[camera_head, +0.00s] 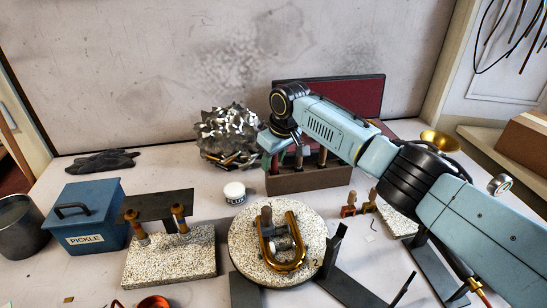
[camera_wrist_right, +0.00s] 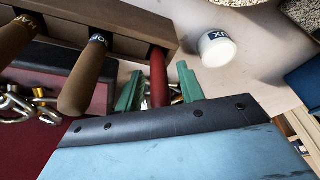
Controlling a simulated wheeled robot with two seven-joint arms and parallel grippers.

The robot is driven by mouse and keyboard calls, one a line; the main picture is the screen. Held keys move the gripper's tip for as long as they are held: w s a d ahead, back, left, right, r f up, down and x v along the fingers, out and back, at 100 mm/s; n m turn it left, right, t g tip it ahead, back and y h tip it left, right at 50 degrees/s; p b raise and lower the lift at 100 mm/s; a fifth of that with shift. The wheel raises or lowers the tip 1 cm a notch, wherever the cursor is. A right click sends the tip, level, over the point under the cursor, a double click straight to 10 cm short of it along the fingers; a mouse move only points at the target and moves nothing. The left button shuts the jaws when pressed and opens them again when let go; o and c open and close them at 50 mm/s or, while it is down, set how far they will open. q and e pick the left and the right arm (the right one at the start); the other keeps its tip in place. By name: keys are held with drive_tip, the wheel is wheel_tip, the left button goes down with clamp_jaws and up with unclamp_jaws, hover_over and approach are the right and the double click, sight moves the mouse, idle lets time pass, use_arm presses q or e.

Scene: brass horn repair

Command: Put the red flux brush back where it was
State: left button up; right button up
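The red flux brush (camera_wrist_right: 158,80) shows in the wrist view as a red handle at the end of the wooden tool block (camera_wrist_right: 120,38). In the head view the red handle (camera_head: 275,164) is at the left end of the block (camera_head: 310,181), partly hidden by my arm. My right gripper (camera_wrist_right: 160,88) has its green fingers on either side of the handle, with gaps visible on both sides. In the head view my right gripper (camera_head: 271,142) is above the block's left end. Whether the brush is fully seated is hidden. My left gripper is not in view.
Brown-handled tools (camera_wrist_right: 88,75) stand in the block beside the brush. A white jar (camera_head: 234,192) stands left of the block. A round speckled slab (camera_head: 245,258) holds a brass U-tube (camera_head: 300,255). A blue pickle box (camera_head: 85,218) stands at left.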

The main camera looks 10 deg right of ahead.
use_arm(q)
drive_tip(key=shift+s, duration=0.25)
use_arm(e)
drive_tip(key=shift+r, duration=0.15)
